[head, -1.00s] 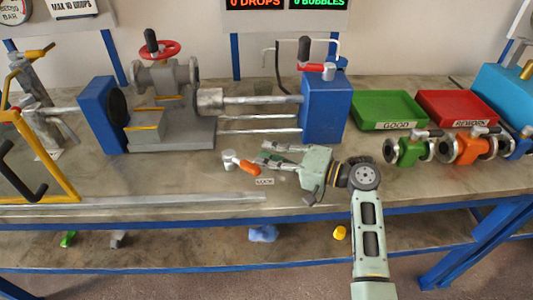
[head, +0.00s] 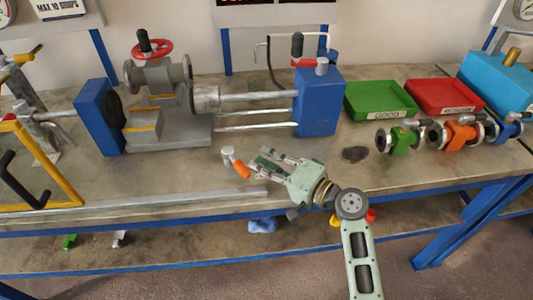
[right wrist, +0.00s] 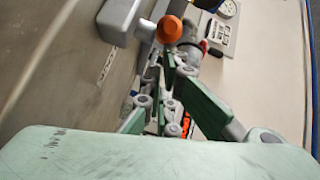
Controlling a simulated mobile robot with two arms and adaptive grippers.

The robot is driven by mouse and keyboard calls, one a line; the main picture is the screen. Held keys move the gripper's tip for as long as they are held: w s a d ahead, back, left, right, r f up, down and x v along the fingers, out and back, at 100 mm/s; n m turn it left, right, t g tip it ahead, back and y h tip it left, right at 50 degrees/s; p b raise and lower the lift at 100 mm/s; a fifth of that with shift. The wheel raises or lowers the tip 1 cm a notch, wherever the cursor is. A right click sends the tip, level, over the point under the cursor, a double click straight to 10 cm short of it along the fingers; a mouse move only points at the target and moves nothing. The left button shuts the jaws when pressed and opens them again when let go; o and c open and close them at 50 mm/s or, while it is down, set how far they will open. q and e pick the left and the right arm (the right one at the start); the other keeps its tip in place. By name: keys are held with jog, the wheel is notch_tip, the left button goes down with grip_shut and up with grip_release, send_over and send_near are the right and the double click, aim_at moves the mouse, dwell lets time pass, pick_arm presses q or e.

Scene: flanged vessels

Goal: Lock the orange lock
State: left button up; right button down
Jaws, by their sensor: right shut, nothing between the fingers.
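The orange lock is a small lever with an orange grip (head: 241,169) and a grey pivot cap (head: 227,152). It stands on the bench in front of the clamping rig, and its grip points toward the front right. In the right wrist view, the orange end (right wrist: 169,29) shows just beyond the fingertips, with a grey body to its left. My right gripper (head: 262,158) is shut and empty, its fingertips close to the right side of the grip. I cannot tell whether they touch it. The fingers also show in the right wrist view (right wrist: 167,65). My left gripper is not in view.
Green (head: 380,98) and red trays (head: 445,94) and small valves stand right. A yellow frame (head: 52,165) stands left.

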jog(key=shift+s+a+f, duration=0.1)
jog(key=shift+s+a, duration=0.3)
jog(key=shift+s, duration=0.2)
dwell(0.3)
